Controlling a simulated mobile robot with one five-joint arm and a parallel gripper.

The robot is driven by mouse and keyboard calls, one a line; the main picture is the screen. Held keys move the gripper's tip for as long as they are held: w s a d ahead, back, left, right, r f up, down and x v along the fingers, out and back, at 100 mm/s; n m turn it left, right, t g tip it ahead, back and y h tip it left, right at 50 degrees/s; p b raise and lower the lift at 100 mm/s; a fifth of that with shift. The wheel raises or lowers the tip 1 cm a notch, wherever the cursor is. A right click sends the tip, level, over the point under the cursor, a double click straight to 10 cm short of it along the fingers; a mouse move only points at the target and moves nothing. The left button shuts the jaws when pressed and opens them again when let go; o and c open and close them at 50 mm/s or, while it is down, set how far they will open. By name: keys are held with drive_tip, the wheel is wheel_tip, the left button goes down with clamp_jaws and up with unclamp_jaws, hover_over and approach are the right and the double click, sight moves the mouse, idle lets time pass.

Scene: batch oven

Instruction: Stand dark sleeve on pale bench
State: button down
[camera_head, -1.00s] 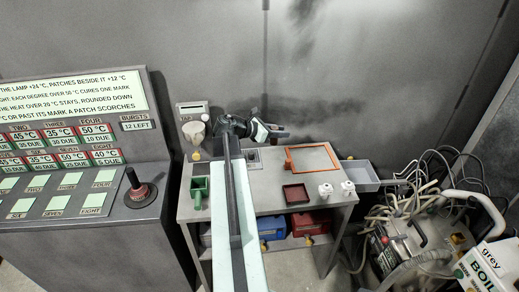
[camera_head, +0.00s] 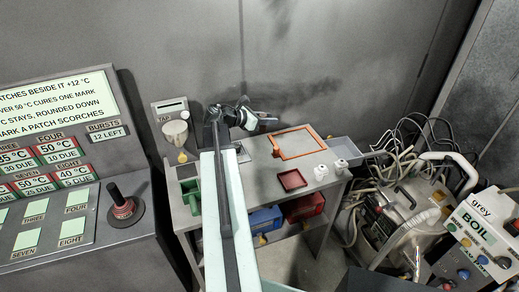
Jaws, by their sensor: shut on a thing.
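My gripper (camera_head: 252,116) is at the far end of my arm, over the back of the pale grey bench (camera_head: 252,184). It is shut on a small dark thing (camera_head: 269,122) that sticks out to the right of the jaws, left of and behind the orange frame. This looks like the dark sleeve, but it is too small to be sure. It appears held above the bench top; the gap cannot be told. My arm hides part of the bench's left and middle.
On the bench are an orange square frame (camera_head: 298,142), a dark red tray (camera_head: 292,180), two white cylinders (camera_head: 331,170) and a green holder (camera_head: 191,194). A beige cup (camera_head: 175,130) is by the tap. Cables and a boil machine (camera_head: 475,235) crowd the right; a control panel stands left.

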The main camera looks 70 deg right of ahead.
drive_tip(key=w+f+n+t+h+b, duration=0.1)
drive_tip(key=w+f+b, duration=0.3)
drive_tip(key=f+b, duration=0.7)
wheel_tip(320, 180, down, 3)
drive_tip(key=shift+d+r+n+t+h, duration=0.1)
drive_tip(key=shift+d+n+t+h, duration=0.25)
drive_tip(key=shift+n+t, duration=0.4)
drive_tip(key=shift+w+a, duration=0.1)
wheel_tip(320, 180, down, 7)
drive_tip(key=b, duration=0.7)
drive_tip(key=shift+f+b, duration=0.55)
drive_tip(key=shift+f, duration=0.05)
drive_tip(key=c, duration=1)
unclamp_jaws()
drive_tip(key=shift+c, duration=0.2)
